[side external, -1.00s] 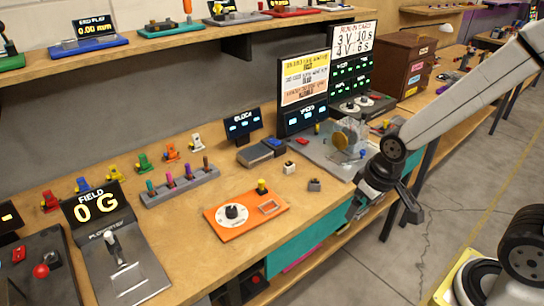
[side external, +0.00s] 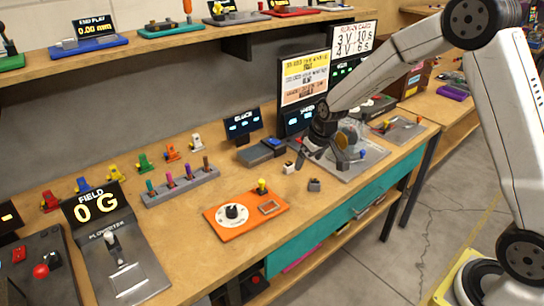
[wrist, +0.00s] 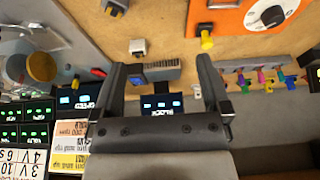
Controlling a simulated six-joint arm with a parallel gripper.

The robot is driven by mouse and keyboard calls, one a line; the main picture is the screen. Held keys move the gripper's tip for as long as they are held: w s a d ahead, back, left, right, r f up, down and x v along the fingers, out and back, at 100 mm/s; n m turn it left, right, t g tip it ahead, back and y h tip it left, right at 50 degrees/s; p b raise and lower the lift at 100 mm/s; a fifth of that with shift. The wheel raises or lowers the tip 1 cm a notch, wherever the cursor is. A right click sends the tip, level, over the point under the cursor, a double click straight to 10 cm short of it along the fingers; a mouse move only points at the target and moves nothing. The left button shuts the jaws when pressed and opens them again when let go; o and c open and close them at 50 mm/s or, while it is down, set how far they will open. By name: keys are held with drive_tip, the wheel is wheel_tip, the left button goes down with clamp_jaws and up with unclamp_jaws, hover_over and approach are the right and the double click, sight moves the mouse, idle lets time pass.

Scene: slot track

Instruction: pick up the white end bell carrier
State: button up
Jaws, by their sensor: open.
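The white end bell carrier (side external: 197,143) stands upright at the back of the bench, at the right end of a row of coloured carriers. In the wrist view a small white shape that looks like it (wrist: 197,91) shows just beside my right finger, small and partly unclear. My gripper (side external: 318,158) is open and empty above the bench, well to the right of the white carrier in the side view. Its two fingers (wrist: 161,68) frame the grey block and the display in the wrist view.
An orange carrier (side external: 171,151) stands just left of the white one. The peg rack (side external: 181,185) lies in front of the row. The BLOCK display (side external: 242,124) and a grey-blue device (side external: 262,152) stand between my gripper and the carrier. A small white-topped block (side external: 289,168) sits nearby.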

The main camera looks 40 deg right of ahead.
drive_tip(key=t, duration=0.1)
approach(289, 165)
drive_tip(key=x, duration=0.2)
drive_tip(key=shift+w+d+f, duration=0.15)
drive_tip(key=shift+w+d, duration=0.05)
drive_tip(key=shift+d, duration=0.1)
drive_tip(key=shift+f, duration=0.1)
drive_tip(key=shift+x, duration=1.2)
drive_tip(key=shift+w+a, duration=0.1)
drive_tip(key=shift+x, duration=2.55)
drive_tip(key=shift+a, duration=0.15)
